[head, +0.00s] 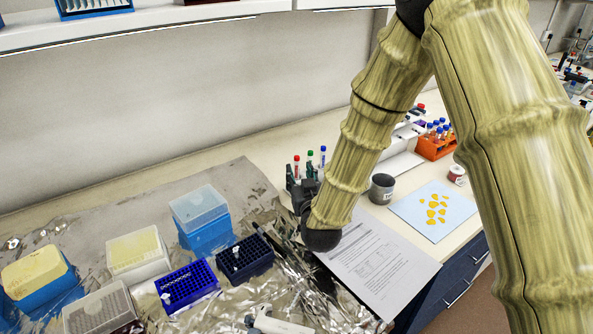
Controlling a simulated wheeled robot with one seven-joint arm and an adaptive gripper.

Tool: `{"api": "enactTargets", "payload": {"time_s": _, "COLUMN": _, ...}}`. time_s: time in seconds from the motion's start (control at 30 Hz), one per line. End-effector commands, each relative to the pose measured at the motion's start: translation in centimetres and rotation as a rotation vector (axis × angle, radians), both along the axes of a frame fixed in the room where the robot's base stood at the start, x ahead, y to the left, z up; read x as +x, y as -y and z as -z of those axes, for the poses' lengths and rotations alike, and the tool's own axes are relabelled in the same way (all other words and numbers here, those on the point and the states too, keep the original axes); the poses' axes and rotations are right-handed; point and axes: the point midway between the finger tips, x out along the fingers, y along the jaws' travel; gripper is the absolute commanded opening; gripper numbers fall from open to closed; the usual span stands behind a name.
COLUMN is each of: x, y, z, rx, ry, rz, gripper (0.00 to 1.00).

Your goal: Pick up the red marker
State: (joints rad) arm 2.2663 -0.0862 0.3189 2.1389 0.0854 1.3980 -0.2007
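A red-capped marker or tube (296,162) stands upright on the bench near the middle of the head view. A green-capped one (310,157) and a blue-capped one (322,153) stand just right of it. Their lower parts are hidden behind dark parts around my gripper (298,188), at the end of my arm. I cannot clearly separate the gripper from any holder there. The fingertips do not show clearly, so I cannot tell whether the gripper is open, shut or touching the red-capped item.
Pipette tip boxes and a blue rack (188,287) and dark rack (246,260) stand on crumpled foil at left. A printed sheet (372,262), grey mug (382,188), light blue card (420,197) and orange tube rack (436,149) lie right. A shelf (150,28) runs above.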

Motion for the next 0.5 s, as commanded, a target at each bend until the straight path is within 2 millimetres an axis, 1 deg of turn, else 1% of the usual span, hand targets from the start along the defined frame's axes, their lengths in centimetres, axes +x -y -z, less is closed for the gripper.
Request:
{"api": "enactTargets", "payload": {"time_s": 0.17, "x": 1.0, "y": -0.2, "z": 0.0, "rx": 0.0, "ry": -0.001, "rz": 0.0, "gripper": 0.4}}
{"api": "enactTargets", "payload": {"time_s": 0.4, "x": 4.1, "y": -0.7, "z": 0.1, "rx": 0.0, "ry": -0.001, "rz": -0.001, "gripper": 0.4}}
{"api": "enactTargets", "payload": {"time_s": 0.5, "x": 4.9, "y": -0.9, "z": 0.2, "rx": 0.0, "ry": -0.001, "rz": -0.001, "gripper": 0.4}}
